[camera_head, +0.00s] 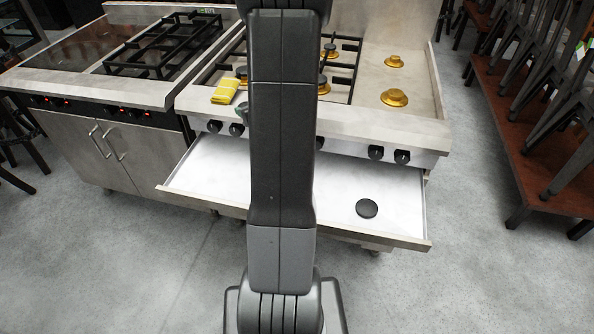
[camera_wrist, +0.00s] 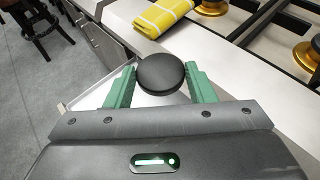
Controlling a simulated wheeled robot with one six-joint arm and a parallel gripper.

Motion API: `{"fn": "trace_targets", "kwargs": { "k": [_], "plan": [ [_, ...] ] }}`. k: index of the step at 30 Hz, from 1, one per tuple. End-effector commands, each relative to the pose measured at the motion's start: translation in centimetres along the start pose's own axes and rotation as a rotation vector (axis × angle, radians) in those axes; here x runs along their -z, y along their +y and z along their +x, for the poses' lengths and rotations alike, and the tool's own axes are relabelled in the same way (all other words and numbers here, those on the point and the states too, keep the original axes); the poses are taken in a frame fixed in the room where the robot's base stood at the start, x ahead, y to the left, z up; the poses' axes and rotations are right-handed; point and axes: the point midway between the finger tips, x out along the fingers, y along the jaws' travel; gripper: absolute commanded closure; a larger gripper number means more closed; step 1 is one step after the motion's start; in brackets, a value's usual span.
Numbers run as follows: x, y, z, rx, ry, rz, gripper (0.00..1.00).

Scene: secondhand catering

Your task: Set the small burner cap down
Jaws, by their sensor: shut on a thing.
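My gripper (camera_wrist: 160,78) is shut on a round black burner cap (camera_wrist: 160,72), with one green finger on each side of it. The cap is held off any surface, near the front edge of the cooktop and above the open drawer (camera_wrist: 92,99). In the head view my arm hides the held cap and most of my gripper. Another round black cap (camera_head: 367,208) lies flat in the right part of the open drawer, which also shows in the head view (camera_head: 210,187).
A yellow striped cloth (camera_head: 226,91) lies on the cooktop's front left edge. Brass burners without caps (camera_head: 394,98) sit on the right. A black grate (camera_head: 340,62) covers the middle. A second stove (camera_head: 120,60) stands left. Stacked chairs (camera_head: 535,90) stand right on a wooden platform.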

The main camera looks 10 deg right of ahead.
Motion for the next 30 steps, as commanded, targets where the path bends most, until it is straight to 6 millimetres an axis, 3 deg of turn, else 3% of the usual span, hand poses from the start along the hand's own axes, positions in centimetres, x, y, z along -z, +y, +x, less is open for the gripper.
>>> {"fn": "trace_targets", "kwargs": {
  "k": [1,18,24,30],
  "plan": [
    [1.8,0.8,1.1,-0.031,-0.003,-0.017,0.78],
    [10.3,8.6,6.0,-0.385,-0.002,-0.161,0.78],
    [12.3,10.3,6.6,-0.465,-0.002,-0.194,0.78],
    [12.8,10.9,6.7,-0.496,-0.001,-0.206,0.78]
  ]
}}
